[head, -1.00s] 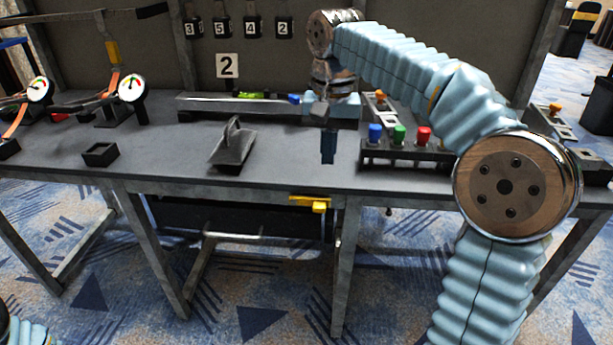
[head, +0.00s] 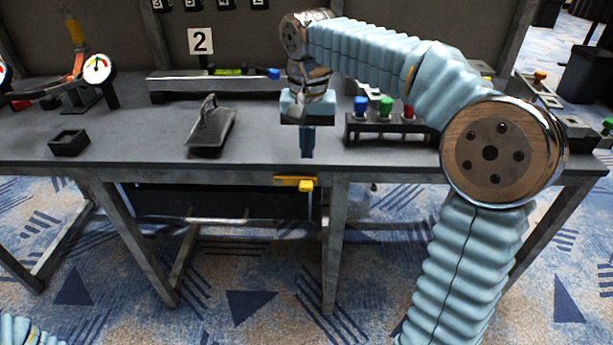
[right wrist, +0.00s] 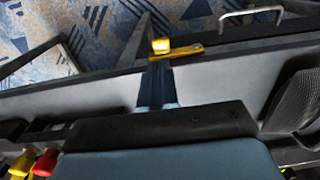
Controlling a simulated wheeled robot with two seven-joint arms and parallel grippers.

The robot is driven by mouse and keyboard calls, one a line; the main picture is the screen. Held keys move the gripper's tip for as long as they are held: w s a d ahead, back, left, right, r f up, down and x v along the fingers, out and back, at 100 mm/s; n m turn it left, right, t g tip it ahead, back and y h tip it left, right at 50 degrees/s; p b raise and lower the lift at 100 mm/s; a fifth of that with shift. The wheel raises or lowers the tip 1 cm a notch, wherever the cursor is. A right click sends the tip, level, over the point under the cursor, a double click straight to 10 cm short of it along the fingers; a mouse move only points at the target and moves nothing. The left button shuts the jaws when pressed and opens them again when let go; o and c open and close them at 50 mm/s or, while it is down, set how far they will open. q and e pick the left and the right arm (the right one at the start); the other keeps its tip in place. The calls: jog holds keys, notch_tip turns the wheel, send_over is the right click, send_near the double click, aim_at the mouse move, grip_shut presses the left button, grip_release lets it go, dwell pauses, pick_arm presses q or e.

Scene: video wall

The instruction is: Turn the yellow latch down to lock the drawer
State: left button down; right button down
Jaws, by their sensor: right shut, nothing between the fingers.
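The yellow latch (head: 295,182) sits under the front edge of the table, at the right end of the dark drawer (head: 220,202). Its bar lies roughly level, with a block-like knob at its right end in the head view. It also shows in the right wrist view (right wrist: 176,50), just beyond my fingertips. My right gripper (head: 307,154) is shut and empty, pointing down over the table's front edge, above the latch and apart from it in the head view. The drawer's metal handle (right wrist: 250,16) shows in the right wrist view. My left gripper is out of view.
A row of blue, green and red buttons (head: 386,106) stands right of my right gripper. A dark wedge-shaped holder (head: 212,128) and a small black box (head: 69,142) stand on the table to the left. Table legs (head: 334,250) stand below the edge.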

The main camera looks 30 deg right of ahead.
aim_at(311, 185)
notch_tip(311, 185, down, 7)
jog(key=shift+f+b, duration=0.2)
jog(key=shift+b, duration=0.15)
jog(key=f+b, duration=0.1)
jog(key=f+t+y+b, duration=0.1)
jog(key=b, duration=0.1)
jog(key=shift+s+d+y, duration=0.2)
jog(key=shift+d+y, duration=0.1)
jog(key=shift+d, duration=0.05)
jog(key=shift+f+y+b, duration=0.15)
jog(key=shift+y+b, duration=0.15)
jog(key=shift+y, duration=0.1)
jog(key=shift+f, duration=0.2)
jog(key=shift+r+p, duration=0.85)
jog(key=shift+p, duration=0.15)
